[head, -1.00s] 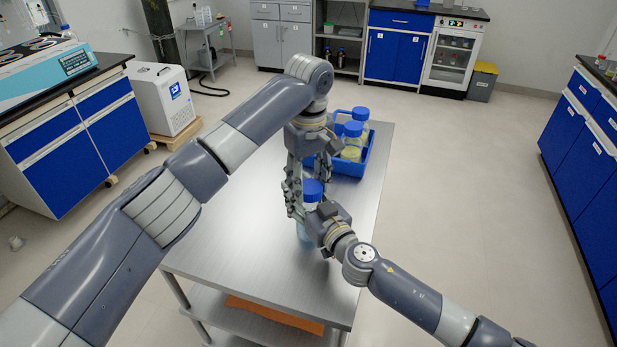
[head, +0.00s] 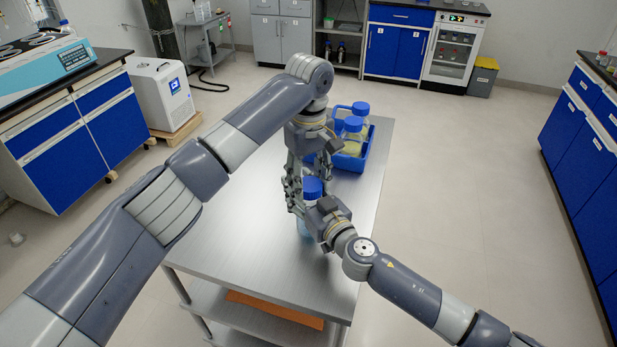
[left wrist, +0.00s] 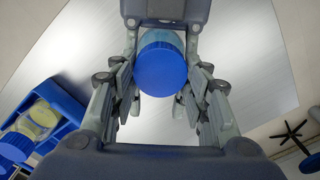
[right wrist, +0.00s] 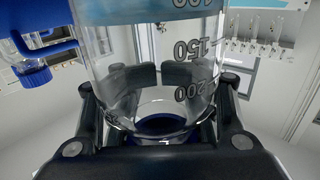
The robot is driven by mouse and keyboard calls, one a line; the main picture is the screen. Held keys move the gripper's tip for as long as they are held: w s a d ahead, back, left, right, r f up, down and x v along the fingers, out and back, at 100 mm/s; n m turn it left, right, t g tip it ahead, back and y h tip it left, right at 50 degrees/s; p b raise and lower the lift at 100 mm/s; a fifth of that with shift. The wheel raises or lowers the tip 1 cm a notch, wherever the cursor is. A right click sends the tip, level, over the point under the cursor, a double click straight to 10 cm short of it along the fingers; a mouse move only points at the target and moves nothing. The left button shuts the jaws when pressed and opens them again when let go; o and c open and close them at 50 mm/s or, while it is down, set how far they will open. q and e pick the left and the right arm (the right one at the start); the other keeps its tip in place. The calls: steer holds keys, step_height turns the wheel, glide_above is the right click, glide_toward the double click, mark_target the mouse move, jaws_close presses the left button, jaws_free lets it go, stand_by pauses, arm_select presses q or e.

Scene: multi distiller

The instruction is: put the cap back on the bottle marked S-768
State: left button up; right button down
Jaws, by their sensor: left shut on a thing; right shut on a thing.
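A clear bottle (head: 303,229) with pale blue liquid stands upright over the metal table. My right gripper (head: 312,216) is shut on its body. The right wrist view shows the bottle (right wrist: 150,55) upside down in the picture, with volume marks; no S-768 marking is readable. A blue cap (head: 312,187) is at the bottle's top, and it fills the space between the fingers of my left gripper (left wrist: 162,88), which comes from above and is shut on it. The dark blue cap (right wrist: 162,125) also shows through the glass. Whether its thread is engaged is hidden.
A blue crate (head: 352,163) with several blue-capped bottles stands at the table's far end, just beyond my left gripper. The metal table (head: 225,235) is bare on the left and front. An orange item (head: 275,309) lies on the lower shelf.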

arm_select(q)
steer(key=shift+s+a+f, duration=0.1)
steer(key=shift+f, duration=0.45)
steer(key=shift+r, duration=0.75)
stand_by(0.8)
steer(key=shift+f, duration=0.8)
stand_by(0.5)
steer(key=shift+r, duration=0.3)
steer(key=shift+c, duration=0.5)
steer(key=shift+r, duration=0.35)
steer(key=shift+r, duration=0.15)
steer(key=shift+f, duration=0.7)
stand_by(0.8)
steer(key=o, duration=0.5)
